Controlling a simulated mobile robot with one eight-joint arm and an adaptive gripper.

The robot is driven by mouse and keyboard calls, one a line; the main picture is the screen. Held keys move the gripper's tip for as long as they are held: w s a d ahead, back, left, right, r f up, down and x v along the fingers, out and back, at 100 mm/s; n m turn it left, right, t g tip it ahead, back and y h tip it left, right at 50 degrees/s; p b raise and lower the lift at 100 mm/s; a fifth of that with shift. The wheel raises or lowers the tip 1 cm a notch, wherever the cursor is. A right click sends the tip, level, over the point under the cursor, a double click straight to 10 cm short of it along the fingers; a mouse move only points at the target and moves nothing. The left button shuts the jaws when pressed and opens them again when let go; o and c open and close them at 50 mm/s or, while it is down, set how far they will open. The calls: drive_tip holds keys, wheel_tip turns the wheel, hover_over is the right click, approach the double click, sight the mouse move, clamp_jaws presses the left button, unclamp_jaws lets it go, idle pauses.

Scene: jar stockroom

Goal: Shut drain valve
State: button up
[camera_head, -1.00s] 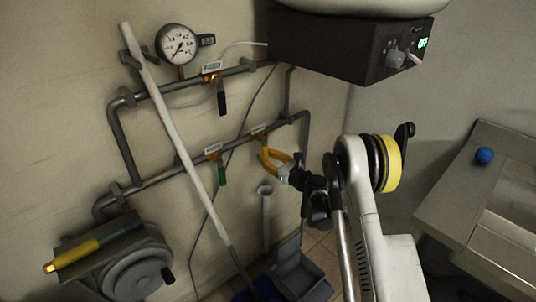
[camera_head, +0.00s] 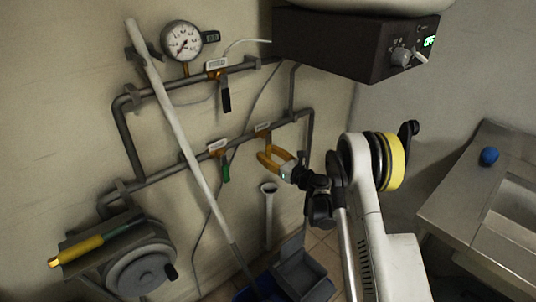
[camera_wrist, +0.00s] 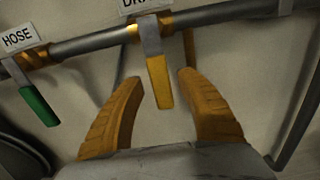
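The drain valve has a yellow lever (camera_wrist: 160,82) on a grey stem, hanging straight down across the pipe in the wrist view. Its white label (camera_wrist: 140,5) is cut off at the top and shows only the first letters. My gripper (camera_wrist: 162,78) is open, with its orange fingers on either side of the lever's lower end and gaps on both sides.
A green-handled hose valve (camera_wrist: 40,106) hangs left on the same pipe (camera_wrist: 90,44). A black-handled valve (camera_head: 226,100) and gauge (camera_head: 182,41) are above. A long pale pole (camera_head: 172,110) leans left. A dark control box (camera_head: 345,45) overhangs above; a sink counter (camera_head: 445,205) stands right.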

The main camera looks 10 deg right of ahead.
drive_tip(key=v, duration=1.2)
